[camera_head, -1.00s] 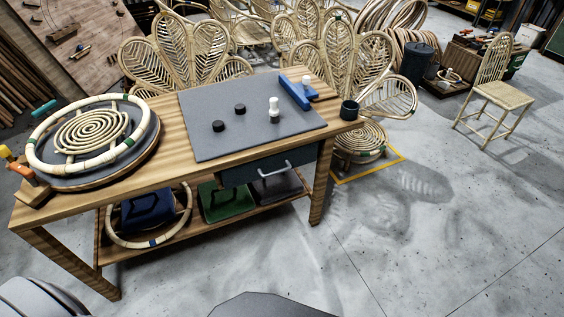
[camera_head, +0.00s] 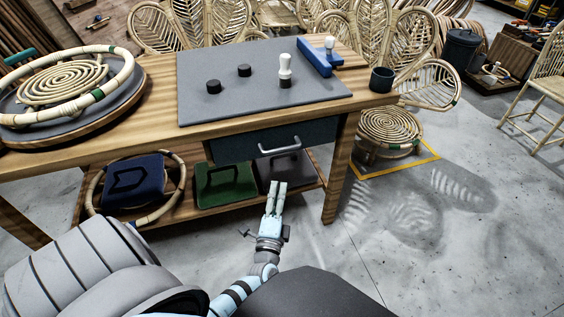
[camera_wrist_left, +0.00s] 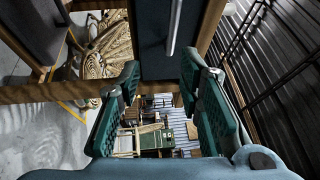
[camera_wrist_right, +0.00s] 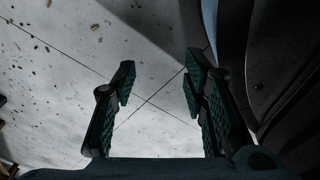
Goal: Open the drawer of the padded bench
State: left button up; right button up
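The padded bench (camera_head: 155,120) is a wooden worktable with a grey pad (camera_head: 240,105) on its top. Its dark drawer (camera_head: 235,147) sits under the pad and looks shut, with a metal bar handle (camera_head: 280,148) on its front. In the left wrist view the drawer front (camera_wrist_left: 152,45) and handle (camera_wrist_left: 174,28) show beyond the fingers. My left gripper (camera_head: 277,186) is below the handle and apart from it. Its fingers (camera_wrist_left: 158,82) are spread and empty. My right gripper (camera_wrist_right: 160,80) is open and empty over bare floor; it does not show in the head view.
The lower shelf holds a blue case (camera_head: 133,182), a green case (camera_head: 224,186) and a grey case (camera_head: 284,172). A rattan ring (camera_head: 120,60) lies on the bench top. Floor (camera_head: 420,260) to the right is clear.

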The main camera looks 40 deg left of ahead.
aim_at(281, 149)
pick_arm(q)
jog(key=shift+y, duration=0.6)
jog(key=b+x, duration=0.1)
jog(key=x, duration=0.4)
jog(key=b+x, duration=0.2)
jog(key=x, duration=0.3)
jog(key=r+b+x, duration=0.1)
jog(key=b+x, duration=0.1)
jog(key=x, duration=0.2)
jog(key=shift+a, duration=0.55)
jog(key=shift+w+r, duration=0.15)
jog(key=shift+r, duration=0.05)
grip_shut()
pick_arm(e)
jog(key=w+a+f+t, duration=0.1)
jog(key=w+a, duration=0.2)
jog(key=w, duration=0.5)
jog(key=shift+w+a+f+m+t+y, duration=0.2)
jog(key=shift+m+t+y, duration=0.1)
jog(key=shift+m, duration=0.1)
